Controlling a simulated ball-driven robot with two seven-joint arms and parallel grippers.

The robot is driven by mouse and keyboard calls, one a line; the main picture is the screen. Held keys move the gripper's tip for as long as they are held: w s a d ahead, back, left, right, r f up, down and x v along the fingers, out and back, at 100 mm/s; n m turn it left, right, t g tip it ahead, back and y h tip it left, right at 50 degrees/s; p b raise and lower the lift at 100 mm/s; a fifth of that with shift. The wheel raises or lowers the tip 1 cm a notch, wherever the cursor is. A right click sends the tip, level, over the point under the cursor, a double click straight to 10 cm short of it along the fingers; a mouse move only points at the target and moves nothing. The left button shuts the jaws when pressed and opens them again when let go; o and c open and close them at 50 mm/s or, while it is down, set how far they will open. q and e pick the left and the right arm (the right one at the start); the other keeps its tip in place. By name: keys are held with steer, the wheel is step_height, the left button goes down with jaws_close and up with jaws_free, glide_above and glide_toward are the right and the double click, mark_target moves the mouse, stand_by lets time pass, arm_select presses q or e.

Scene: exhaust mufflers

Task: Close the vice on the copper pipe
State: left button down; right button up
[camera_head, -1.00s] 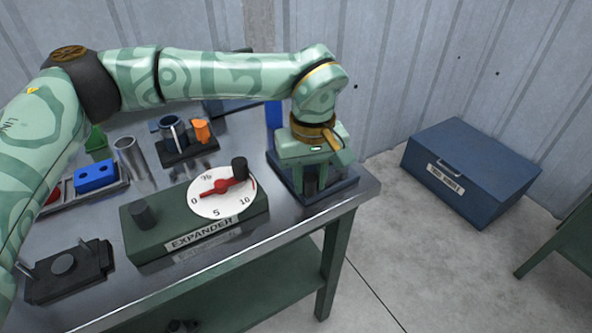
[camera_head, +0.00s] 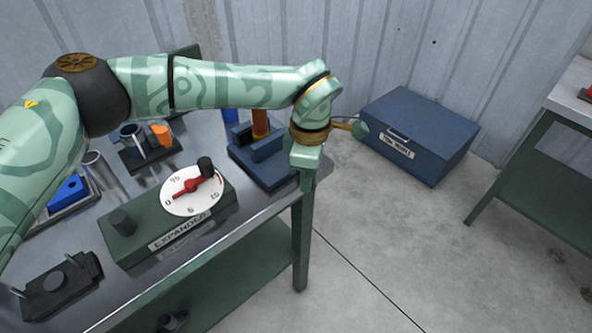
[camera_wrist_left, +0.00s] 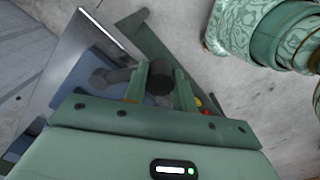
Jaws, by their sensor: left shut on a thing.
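The blue vice (camera_head: 258,166) stands at the right end of the metal bench in the head view. The copper pipe (camera_head: 260,122) stands upright between its jaws, partly hidden behind my left arm. I cannot tell whether the jaws touch it. My left gripper (camera_wrist_left: 158,92) is at the vice's right side, by the bench edge; its fingertips are hidden in the head view. In the left wrist view its fingers are shut on a dark round handle knob (camera_wrist_left: 160,76). A dark bar beside it leads towards the blue vice. My right gripper is not in view.
The green expander box (camera_head: 140,232) with a white dial (camera_head: 190,208) sits left of the vice. A black fixture (camera_head: 62,287) lies at the front left. A blue toolbox (camera_head: 420,125) stands on the floor at right, beyond clear floor.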

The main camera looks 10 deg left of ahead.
arm_select(q)
steer(key=shift+w+d+r+n, duration=0.1)
steer(key=shift+w+d+n, duration=0.2)
steer(key=shift+d+n, duration=0.3)
steer(key=shift+w+d+n, duration=0.25)
steer(key=shift+d+n, duration=0.15)
steer(key=shift+n, duration=0.3)
steer(key=c, duration=1.1)
jaws_free()
step_height(320, 180, up, 16)
steer(key=p, duration=0.3)
steer(key=shift+r, duration=0.1)
